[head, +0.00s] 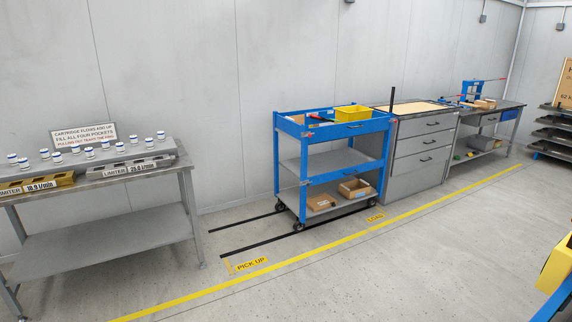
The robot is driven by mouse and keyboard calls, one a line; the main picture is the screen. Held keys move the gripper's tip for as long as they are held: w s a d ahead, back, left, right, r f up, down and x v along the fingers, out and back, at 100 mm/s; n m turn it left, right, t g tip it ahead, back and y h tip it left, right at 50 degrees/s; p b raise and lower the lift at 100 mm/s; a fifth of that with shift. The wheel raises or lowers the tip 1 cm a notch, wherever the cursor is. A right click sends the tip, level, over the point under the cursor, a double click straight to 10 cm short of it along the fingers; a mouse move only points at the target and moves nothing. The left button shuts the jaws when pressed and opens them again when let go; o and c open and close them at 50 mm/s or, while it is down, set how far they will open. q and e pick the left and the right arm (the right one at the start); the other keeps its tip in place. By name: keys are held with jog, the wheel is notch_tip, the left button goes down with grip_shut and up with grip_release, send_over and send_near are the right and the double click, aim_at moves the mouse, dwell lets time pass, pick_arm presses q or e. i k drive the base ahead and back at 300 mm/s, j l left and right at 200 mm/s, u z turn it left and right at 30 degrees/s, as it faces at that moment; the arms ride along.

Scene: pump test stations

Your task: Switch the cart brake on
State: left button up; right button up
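The blue cart (333,179) stands by the back wall, left of a grey drawer cabinet. It has a top tray, a middle shelf and a bottom shelf. A front caster (298,226) shows under its left corner and another caster (371,202) under its right corner. Both are dark and small. I cannot make out a brake lever or its position. A yellow bin (352,113) sits in the top tray, and open cardboard boxes (354,188) sit on the bottom shelf. Neither of my grippers is in view.
A grey table (103,241) with cartridges stands at left. The drawer cabinet (421,158) and a workbench (487,119) stand right of the cart. Black floor strips (262,241) run beside the cart. A yellow line (320,248) crosses open floor in front.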

aim_at(323, 119)
jog(key=i+l, duration=0.25)
jog(key=i, duration=0.2)
jog(key=i+l, duration=0.2)
jog(key=i, duration=0.25)
jog(key=i+l+z, duration=0.1)
jog(key=i+l, duration=0.15)
jog(key=i, duration=0.2)
jog(key=i+l, duration=0.2)
jog(key=i, duration=0.3)
jog(key=i+l, duration=0.2)
jog(key=i, duration=0.25)
jog(key=i+u, duration=0.25)
jog(key=i, duration=1.9)
